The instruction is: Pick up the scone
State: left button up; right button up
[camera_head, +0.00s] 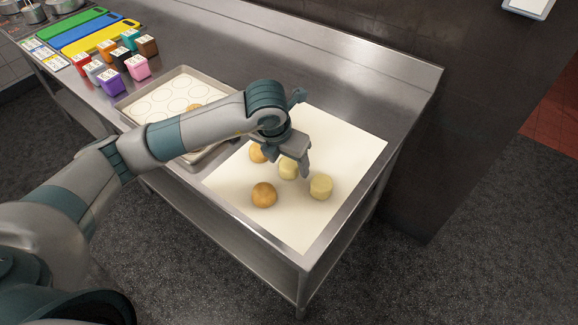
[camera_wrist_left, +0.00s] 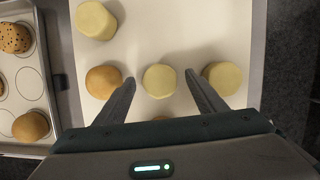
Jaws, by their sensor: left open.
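Pale, round scones sit on a white mat (camera_head: 338,139) on the steel table. In the head view one pale scone (camera_head: 288,170) is just under my left gripper (camera_head: 287,158), and another pale scone (camera_head: 321,187) is to its right. In the left wrist view my left gripper (camera_wrist_left: 159,77) is open and empty, with one pale scone (camera_wrist_left: 159,81) framed between its fingertips. Another pale scone (camera_wrist_left: 222,78) is just right of the right finger, and one (camera_wrist_left: 96,20) lies at the upper left. Whether the fingers are level with the middle scone is unclear. My right gripper is out of view.
A golden-brown bun (camera_wrist_left: 103,81) lies close beside the left finger; another bun (camera_head: 264,195) is near the mat's front. A baking tray (camera_head: 124,106) with circle marks holds a few baked pieces. Colored tubs (camera_head: 111,80) and cutting boards (camera_head: 88,40) stand further left.

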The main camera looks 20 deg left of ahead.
aim_at(290, 165)
pick_arm(q)
jog(key=c, duration=1.1)
pick_arm(e)
jog(key=shift+s+a, duration=0.1)
jog(key=shift+s, duration=0.1)
pick_arm(q)
jog(key=shift+r, duration=0.1)
jog(key=shift+c, duration=0.3)
